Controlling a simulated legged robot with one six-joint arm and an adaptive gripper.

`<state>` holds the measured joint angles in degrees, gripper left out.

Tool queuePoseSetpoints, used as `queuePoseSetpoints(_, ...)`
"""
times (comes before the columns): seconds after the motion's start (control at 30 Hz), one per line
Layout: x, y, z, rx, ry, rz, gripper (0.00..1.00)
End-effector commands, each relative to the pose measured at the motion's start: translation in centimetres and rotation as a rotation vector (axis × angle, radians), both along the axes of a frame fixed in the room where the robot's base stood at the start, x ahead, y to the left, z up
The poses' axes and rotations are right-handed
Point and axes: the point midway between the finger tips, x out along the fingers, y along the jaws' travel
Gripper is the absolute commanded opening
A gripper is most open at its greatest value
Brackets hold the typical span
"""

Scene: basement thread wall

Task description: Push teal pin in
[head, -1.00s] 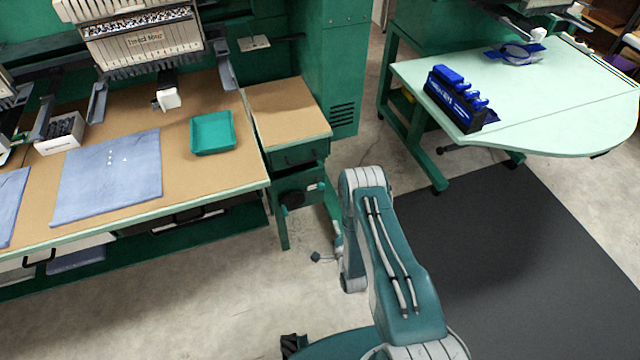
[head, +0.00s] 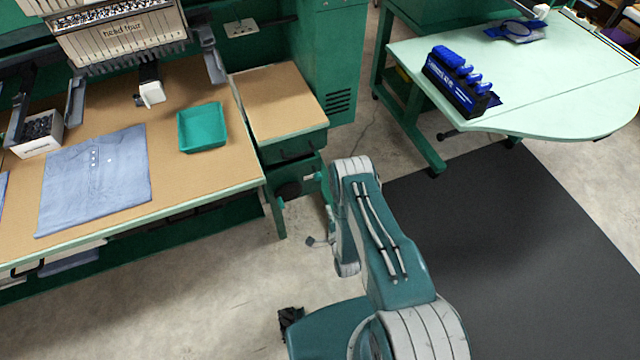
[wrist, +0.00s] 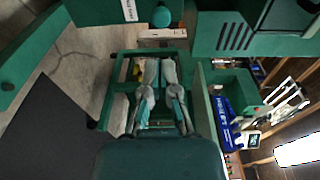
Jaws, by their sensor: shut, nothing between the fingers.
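A round teal knob-like end (wrist: 161,16), likely the teal pin, shows at the top of the wrist view, beside a white label on a green panel. I cannot tell how far it stands out. In the head view, a small pale teal spot (head: 282,203) shows on the green stand under the small side table; I cannot tell if it is the pin. My gripper (wrist: 160,70) is shut and empty, with its fingers below the teal end in the wrist picture and apart from it.
A tan embroidery table holds a teal tray (head: 202,127) and folded blue cloth (head: 95,178). A small side table (head: 278,98) adjoins it. A pale green table (head: 560,85) with a blue-topped rack (head: 458,85) stands right. Dark mat (head: 500,240) and concrete floor look clear.

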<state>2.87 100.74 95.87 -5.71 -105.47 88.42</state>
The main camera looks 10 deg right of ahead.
Motion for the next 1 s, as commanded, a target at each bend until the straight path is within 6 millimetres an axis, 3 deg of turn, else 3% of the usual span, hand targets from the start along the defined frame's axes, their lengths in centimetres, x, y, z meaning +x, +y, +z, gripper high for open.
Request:
queuePoseSetpoints(0.53,9.9,0.5,-0.1,-0.001,-0.003,0.0,0.0)
queuePoseSetpoints(0.7,11.1,0.5,-0.2,-0.001,0.0,0.0,0.0)
queuePoseSetpoints(1.0,11.3,0.5,-0.2,-0.001,0.0,0.0,0.0)
